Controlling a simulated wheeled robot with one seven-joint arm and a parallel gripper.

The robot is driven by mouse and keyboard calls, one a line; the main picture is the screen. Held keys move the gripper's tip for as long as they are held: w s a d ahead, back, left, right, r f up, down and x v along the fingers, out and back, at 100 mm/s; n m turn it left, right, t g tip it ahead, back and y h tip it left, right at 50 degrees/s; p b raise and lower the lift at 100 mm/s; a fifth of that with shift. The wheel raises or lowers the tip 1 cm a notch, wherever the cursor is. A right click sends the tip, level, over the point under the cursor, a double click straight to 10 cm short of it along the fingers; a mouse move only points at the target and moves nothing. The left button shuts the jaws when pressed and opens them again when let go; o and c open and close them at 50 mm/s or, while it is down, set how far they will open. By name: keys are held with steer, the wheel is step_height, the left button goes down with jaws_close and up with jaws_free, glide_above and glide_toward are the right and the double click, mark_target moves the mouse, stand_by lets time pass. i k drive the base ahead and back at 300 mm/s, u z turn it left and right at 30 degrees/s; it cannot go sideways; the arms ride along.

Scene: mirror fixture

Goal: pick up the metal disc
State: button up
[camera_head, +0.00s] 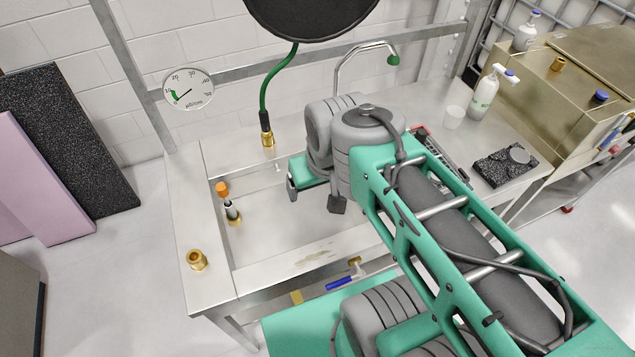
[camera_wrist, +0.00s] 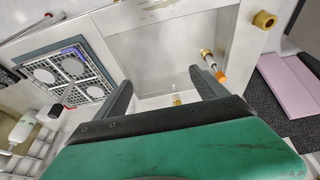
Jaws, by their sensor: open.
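A small grey metal disc (camera_head: 519,155) lies flat on a black speckled foam pad (camera_head: 491,174) on the right part of the metal bench, in the head view. My gripper (camera_head: 314,196) is far to its left, over the sink basin, pointing down. In the wrist view my gripper (camera_wrist: 160,80) shows its two dark fingers spread apart, with nothing between them but the basin floor. I cannot make out the disc on the pad in the wrist view.
A tray with a white grid and round pieces (camera_wrist: 72,66) shows at left in the wrist view. A brass fitting (camera_head: 197,260) sits at the bench's left. The sink basin (camera_head: 275,235) is mostly clear.

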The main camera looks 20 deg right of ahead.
mark_target(519, 156)
steer(key=k, duration=1)
steer(key=z, duration=1)
steer(key=i, duration=1.2)
steer(key=z, duration=0.8)
